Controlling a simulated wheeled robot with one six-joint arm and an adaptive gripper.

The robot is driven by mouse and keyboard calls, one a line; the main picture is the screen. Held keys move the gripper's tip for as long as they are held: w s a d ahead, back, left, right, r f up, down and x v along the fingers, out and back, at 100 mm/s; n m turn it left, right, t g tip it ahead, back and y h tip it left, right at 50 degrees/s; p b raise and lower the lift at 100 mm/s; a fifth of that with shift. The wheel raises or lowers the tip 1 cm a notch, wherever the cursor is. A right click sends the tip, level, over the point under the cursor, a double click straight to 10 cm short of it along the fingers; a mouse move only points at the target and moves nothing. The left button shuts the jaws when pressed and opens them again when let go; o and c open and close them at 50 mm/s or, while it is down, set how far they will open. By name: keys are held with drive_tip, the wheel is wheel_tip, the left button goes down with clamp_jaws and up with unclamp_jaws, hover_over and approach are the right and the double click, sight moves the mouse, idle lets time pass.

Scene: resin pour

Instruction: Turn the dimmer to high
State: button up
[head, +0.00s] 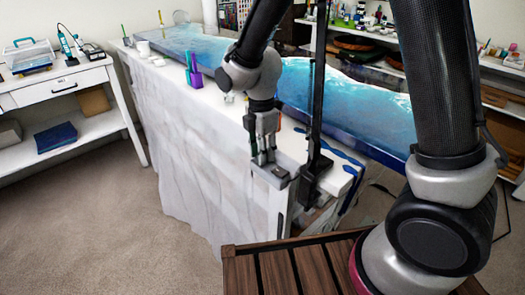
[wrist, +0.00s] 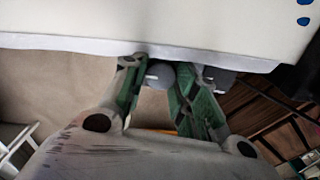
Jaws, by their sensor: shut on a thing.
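The dimmer's grey round knob (wrist: 160,75) sits at the table edge in the wrist view, with a short white mark pointing to the left. The fingers of my gripper (wrist: 158,88) are on either side of it, shut on it. In the head view my gripper (head: 263,157) points down at a small grey box (head: 272,177) at the table's near corner. The knob itself is hidden there behind the fingers. I cannot read any scale or setting.
The cloth-covered table (head: 200,150) carries a long blue resin slab (head: 340,105) and a purple cup (head: 194,78). A black upright post (head: 314,110) stands close to the right of my gripper. A white side table (head: 70,88) is at left. Carpet is clear between them.

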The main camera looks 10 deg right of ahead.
drive_tip(key=shift+m, duration=0.6)
drive_tip(key=o, duration=0.8)
drive_tip(key=shift+c, duration=0.2)
wheel_tip(320, 180, up, 12)
drive_tip(key=shift+w, duration=0.2)
